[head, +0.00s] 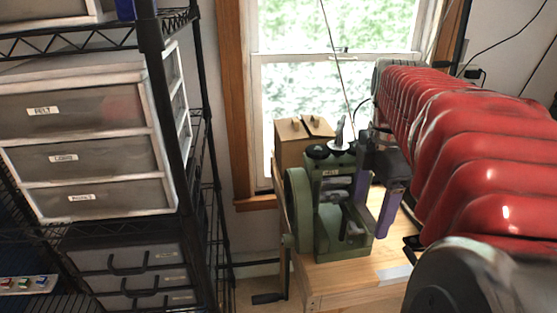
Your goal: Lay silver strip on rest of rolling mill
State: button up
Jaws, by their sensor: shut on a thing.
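The green rolling mill (327,224) stands upright on the wooden bench, with a large round green wheel on its left side and dark knobs on top. My gripper (375,202) is at the mill's right side, its purple fingers pointing down. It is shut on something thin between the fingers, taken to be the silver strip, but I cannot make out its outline. The mill's rest is not clear from this view, and I cannot tell whether the held piece touches it.
The wooden bench (350,289) has a flat grey patch (395,274) near its front edge. A black wire shelf (184,120) with labelled drawers (85,110) fills the left. My red-sleeved arm covers the right.

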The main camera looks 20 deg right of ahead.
aim_at(364, 209)
jog(key=shift+w+d+f, duration=0.2)
jog(key=shift+w+f, duration=0.4)
jog(key=shift+f, duration=0.05)
jog(key=shift+w+d+f, duration=0.15)
jog(key=shift+w+f, duration=0.4)
jog(key=shift+f, duration=0.05)
jog(key=shift+s, duration=0.1)
